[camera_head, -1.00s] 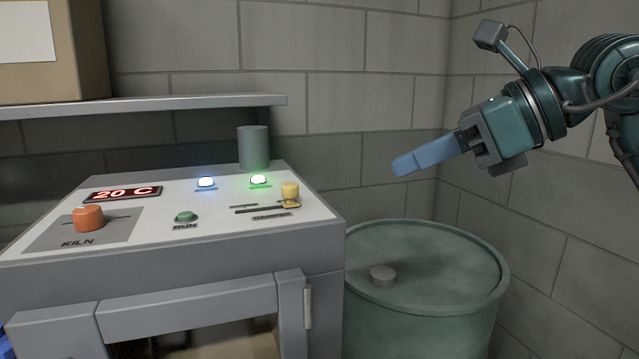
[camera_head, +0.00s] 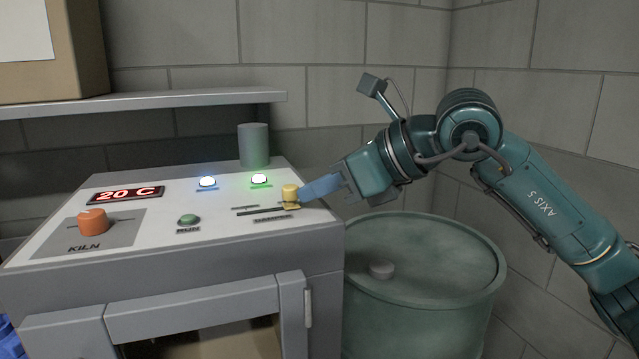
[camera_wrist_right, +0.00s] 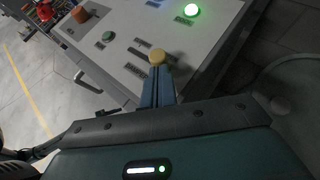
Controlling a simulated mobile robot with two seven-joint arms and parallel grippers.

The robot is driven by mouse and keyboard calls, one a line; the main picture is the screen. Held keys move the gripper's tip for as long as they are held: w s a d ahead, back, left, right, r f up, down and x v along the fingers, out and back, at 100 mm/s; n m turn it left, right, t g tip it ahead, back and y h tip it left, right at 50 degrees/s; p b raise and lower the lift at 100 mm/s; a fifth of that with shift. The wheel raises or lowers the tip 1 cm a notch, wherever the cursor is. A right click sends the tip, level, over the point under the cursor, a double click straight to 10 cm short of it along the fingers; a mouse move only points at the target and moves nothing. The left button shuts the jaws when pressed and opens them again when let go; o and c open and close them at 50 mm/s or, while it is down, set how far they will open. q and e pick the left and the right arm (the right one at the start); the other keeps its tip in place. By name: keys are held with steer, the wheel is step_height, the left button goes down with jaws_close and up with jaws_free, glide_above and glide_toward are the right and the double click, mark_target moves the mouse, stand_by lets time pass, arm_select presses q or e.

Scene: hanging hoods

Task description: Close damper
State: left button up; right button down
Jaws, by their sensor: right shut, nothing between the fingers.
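In the right wrist view the knob (camera_wrist_right: 157,57) stands just beyond the shut fingertips (camera_wrist_right: 157,70). I cannot tell whether they touch. My left gripper is not in view.
The panel also carries an orange knob (camera_head: 92,221), a green button (camera_head: 188,220), a blue lamp (camera_head: 207,182) and a green lamp (camera_head: 259,179). A grey cylinder (camera_head: 254,146) stands at the back. A green drum (camera_head: 430,260) stands to the right.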

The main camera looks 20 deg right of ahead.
mark_target(272, 223)
steer(key=a+b, duration=0.1)
steer(key=a, duration=0.5)
steer(key=shift+s+a, duration=0.15)
steer(key=shift+a, duration=0.1)
